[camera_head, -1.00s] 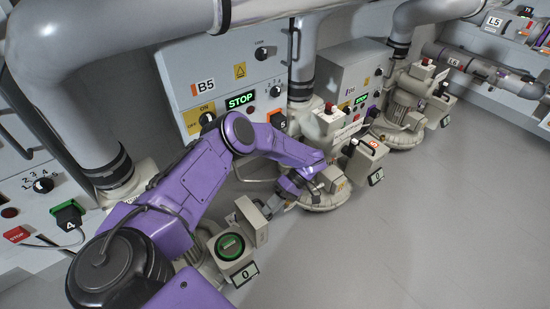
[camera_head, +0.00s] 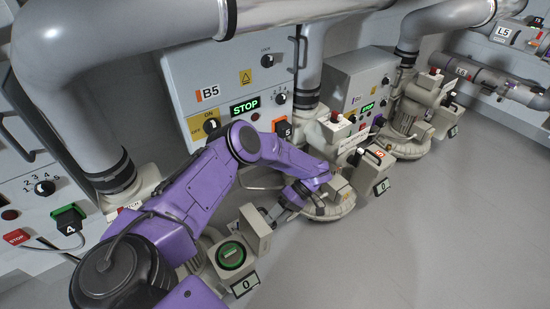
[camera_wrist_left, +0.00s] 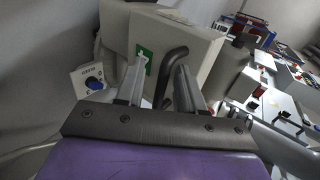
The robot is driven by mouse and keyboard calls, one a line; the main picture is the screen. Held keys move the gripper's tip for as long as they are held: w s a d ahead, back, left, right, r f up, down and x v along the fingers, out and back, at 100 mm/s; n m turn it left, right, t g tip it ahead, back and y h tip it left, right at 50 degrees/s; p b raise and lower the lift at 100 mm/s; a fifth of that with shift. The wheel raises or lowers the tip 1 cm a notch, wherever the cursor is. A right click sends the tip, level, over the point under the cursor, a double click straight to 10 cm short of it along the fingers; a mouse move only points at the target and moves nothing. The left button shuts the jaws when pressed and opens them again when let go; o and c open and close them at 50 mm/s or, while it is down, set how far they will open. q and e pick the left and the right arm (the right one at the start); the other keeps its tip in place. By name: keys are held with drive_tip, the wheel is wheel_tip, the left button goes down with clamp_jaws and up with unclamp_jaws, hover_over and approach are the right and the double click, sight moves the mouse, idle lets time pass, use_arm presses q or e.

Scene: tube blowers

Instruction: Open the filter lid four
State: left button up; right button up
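The filter box four (camera_head: 230,272) stands low in front of my left arm in the head view. Its round green-rimmed filter (camera_head: 232,255) is exposed. Its beige lid (camera_head: 257,231) stands swung up at the box's right side. In the left wrist view a beige part with a green label (camera_wrist_left: 143,56) and a dark bent handle (camera_wrist_left: 172,66) lies ahead. My left gripper (camera_head: 275,213) is beside the lid. In the wrist view its two fingers (camera_wrist_left: 160,92) are apart, with the handle between and beyond them; contact cannot be told. My right gripper is not in view.
The B5 control cabinet (camera_head: 230,85) stands behind, with a lit STOP display (camera_head: 245,107). A second filter box with an orange 5 label (camera_head: 378,154) is at the right. Large grey pipes (camera_head: 150,35) run overhead. The floor (camera_head: 430,230) at the right is clear.

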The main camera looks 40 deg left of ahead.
use_arm(q)
drive_tip(key=v, duration=0.7)
drive_tip(key=shift+w+r+b, duration=0.2)
drive_tip(key=shift+b, duration=0.2)
drive_tip(key=shift+d, duration=0.1)
